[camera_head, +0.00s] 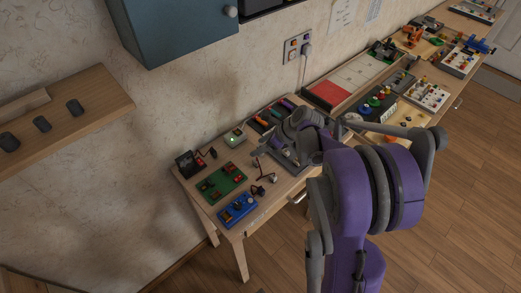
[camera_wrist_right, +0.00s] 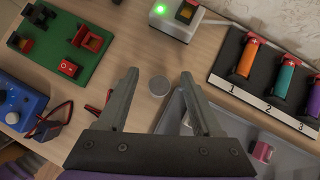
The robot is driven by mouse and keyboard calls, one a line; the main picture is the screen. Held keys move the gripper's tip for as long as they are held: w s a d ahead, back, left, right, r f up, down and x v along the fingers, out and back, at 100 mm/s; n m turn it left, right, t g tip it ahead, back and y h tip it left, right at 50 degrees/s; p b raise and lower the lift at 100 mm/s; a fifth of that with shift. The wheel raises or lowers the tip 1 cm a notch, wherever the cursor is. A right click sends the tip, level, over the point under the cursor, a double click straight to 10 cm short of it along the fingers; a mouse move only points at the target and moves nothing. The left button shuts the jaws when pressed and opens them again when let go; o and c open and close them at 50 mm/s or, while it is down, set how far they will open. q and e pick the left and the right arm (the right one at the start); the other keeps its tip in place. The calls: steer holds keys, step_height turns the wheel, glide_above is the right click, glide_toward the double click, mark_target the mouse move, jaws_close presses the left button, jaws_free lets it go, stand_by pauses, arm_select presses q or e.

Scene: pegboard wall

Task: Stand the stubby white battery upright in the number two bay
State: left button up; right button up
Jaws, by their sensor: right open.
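In the right wrist view my right gripper (camera_wrist_right: 160,75) is open, with its two grey fingers spread apart. A pale grey-white disc (camera_wrist_right: 159,86) shows between the fingers. It could be the end of the stubby white battery seen from above, but I cannot tell its height. The numbered rack (camera_wrist_right: 221,78) lies to the right, with labels 1, 2 and 3. In the head view my right arm hides much of this area. My left gripper is out of view.
A white box with a green light (camera_wrist_right: 172,18) stands beyond the fingers. A green board (camera_wrist_right: 62,45) and a blue box (camera_wrist_right: 20,102) are at left. A grey tray (camera_wrist_right: 222,113) holding a pink block (camera_wrist_right: 262,151) lies at lower right. The wall is close behind the bench.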

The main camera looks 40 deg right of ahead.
jaws_close()
stand_by(0.3)
